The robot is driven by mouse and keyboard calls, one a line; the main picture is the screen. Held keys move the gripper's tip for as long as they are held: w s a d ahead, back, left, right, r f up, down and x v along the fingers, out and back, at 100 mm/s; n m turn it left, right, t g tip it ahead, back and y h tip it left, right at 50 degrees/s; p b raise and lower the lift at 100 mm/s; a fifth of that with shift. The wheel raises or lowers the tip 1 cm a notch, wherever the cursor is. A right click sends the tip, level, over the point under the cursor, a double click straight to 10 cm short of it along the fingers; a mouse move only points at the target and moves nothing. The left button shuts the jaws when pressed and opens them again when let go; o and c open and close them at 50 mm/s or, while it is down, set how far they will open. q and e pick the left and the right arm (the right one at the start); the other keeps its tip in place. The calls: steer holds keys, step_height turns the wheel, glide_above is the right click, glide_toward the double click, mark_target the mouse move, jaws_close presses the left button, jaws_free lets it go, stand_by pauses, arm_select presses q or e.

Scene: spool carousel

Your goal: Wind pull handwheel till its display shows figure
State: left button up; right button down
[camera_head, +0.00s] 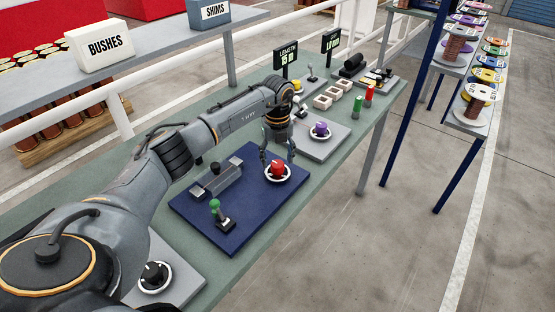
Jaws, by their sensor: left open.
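My left gripper (278,158) points down over a red knob (278,168) in a white ring on a dark blue board (237,225). Its fingers are open, one on each side of the knob; I cannot tell whether they touch it. Other round controls are a purple knob (320,129) in a white ring on a grey plate and a black knob (154,275) in a white ring at the front. Which one is the pull handwheel is not marked. A black display (287,59) reads LENGTH with small green figures, seemingly 15. My right gripper is not in view.
A second display (331,41) stands farther back. The blue board also carries a green-topped lever (217,211) and a grey slide block (218,181). Red and green cylinders (357,107) stand near the right edge of the green bench (220,275). A spool rack is at right.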

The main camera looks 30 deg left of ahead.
arm_select(q)
steer(key=shift+f, duration=1.3)
steer(key=c, duration=1.2)
steer(key=shift+o, duration=0.2)
steer(key=shift+m, duration=0.3)
steer(key=m+b, duration=0.3)
steer(key=m, duration=0.1)
steer(key=shift+f, duration=0.15)
steer(key=m+b, duration=0.3)
steer(key=m, duration=0.3)
steer(key=shift+m, duration=0.4)
steer(key=m+b, duration=0.2)
steer(key=m, duration=0.7)
steer(key=m+b, duration=0.1)
steer(key=m, duration=0.2)
steer(key=shift+w+r, duration=0.1)
steer(key=shift+r, duration=0.1)
